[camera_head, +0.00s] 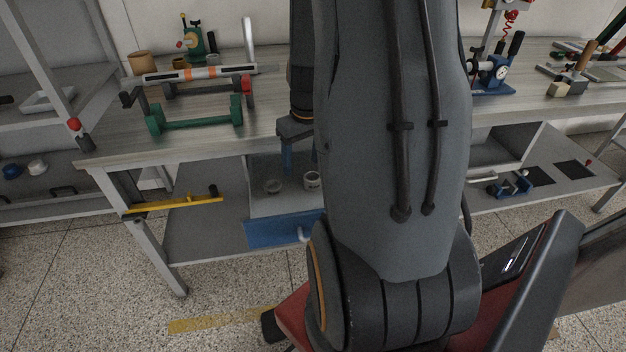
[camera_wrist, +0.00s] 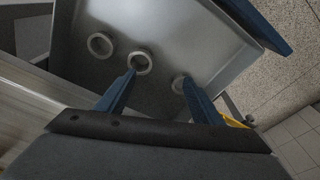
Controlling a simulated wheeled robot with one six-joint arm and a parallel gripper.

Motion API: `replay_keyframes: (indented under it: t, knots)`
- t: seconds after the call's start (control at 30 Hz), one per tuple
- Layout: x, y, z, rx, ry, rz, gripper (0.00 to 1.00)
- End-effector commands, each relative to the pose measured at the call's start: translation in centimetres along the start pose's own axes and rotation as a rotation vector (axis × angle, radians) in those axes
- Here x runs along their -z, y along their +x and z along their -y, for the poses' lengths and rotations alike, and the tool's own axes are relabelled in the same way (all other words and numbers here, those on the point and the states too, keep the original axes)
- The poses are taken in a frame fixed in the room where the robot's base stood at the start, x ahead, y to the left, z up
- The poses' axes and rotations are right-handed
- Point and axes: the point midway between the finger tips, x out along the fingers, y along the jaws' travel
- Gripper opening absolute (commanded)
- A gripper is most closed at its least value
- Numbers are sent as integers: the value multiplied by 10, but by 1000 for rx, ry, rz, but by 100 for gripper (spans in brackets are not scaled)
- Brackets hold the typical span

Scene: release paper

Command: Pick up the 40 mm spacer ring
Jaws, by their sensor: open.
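Three light grey rings lie in an open drawer: a left ring (camera_wrist: 100,45), a middle ring (camera_wrist: 139,63) and a right ring (camera_wrist: 178,86) in the wrist view. I cannot tell which is the 40 mm spacer ring. Two rings also show in the head view, one low (camera_head: 272,187) and one taller (camera_head: 312,181). My gripper (camera_wrist: 158,77) is open, with nothing between its blue fingers. In the wrist view its left fingertip overlaps the middle ring's lower edge and its right fingertip overlaps the right ring. Contact cannot be told. In the head view my arm hides part of the gripper.
The drawer's blue front (camera_head: 275,233) is pulled out below the workbench (camera_head: 200,142). The benchtop overhangs behind it and holds a green-ended fixture (camera_head: 195,122). The drawer floor around the rings is clear.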

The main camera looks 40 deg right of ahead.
Motion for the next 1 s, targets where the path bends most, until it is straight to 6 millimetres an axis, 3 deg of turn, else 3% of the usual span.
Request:
replay_keyframes:
  t: [0.03,0.1,0.2,1.0]
  knots:
    - [-3,6,-16,0,15,4,61]
    - [-5,12,-28,0,20,6,61]
    - [-6,17,-38,0,22,7,61]
    - [-2,92,-42,0,21,7,61]
